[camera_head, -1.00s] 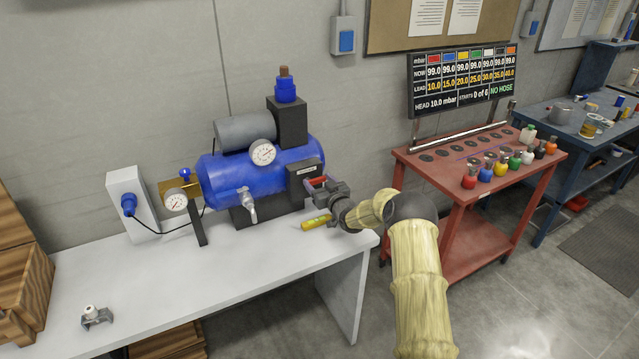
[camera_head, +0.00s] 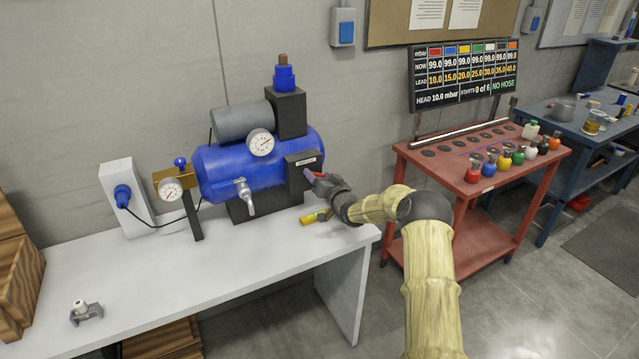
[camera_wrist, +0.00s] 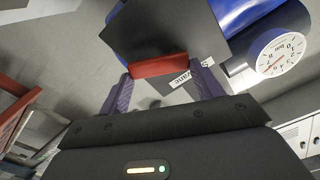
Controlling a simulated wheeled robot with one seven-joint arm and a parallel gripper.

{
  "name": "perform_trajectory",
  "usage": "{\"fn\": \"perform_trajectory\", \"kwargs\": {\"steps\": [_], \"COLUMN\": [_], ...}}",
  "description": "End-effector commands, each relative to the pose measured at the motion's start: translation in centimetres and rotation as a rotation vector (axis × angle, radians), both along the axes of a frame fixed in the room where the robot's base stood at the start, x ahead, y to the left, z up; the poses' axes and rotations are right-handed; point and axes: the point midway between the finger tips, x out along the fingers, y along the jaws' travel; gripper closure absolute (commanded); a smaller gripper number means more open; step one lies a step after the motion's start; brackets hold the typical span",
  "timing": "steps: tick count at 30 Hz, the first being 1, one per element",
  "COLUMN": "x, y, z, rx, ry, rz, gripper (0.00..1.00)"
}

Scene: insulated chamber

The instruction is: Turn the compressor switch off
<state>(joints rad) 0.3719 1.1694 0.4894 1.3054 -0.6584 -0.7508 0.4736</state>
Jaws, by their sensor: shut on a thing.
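The blue compressor (camera_head: 225,172) stands on the white bench. A black switch box (camera_head: 297,164) with a small label is on its right end. My gripper (camera_head: 315,179) is at the front of this box, shut on the red switch (camera_wrist: 165,66). In the wrist view the red switch lies between the purple fingers of my gripper (camera_wrist: 162,88), in front of the dark box (camera_wrist: 165,30). In the head view only a little red shows at the jaws, and the switch's exact position is hard to tell.
A dial gauge (camera_head: 261,143) sits on the compressor and another (camera_head: 170,189) stands to its left. A yellow cylinder (camera_head: 312,219) lies on the white bench (camera_head: 200,275) below my gripper. A red table (camera_head: 425,158) with several bottles is at the right.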

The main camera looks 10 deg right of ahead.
Motion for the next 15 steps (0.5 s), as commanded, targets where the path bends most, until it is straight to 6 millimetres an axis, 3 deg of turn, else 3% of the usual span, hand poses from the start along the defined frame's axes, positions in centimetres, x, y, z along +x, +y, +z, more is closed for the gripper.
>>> {"fn": "perform_trajectory", "kwargs": {"steps": [15], "x": [-0.1], "y": [0.3], "z": [-1.7], "rx": [0.470], "ry": [0.154], "rz": [0.001], "gripper": [0.57]}}
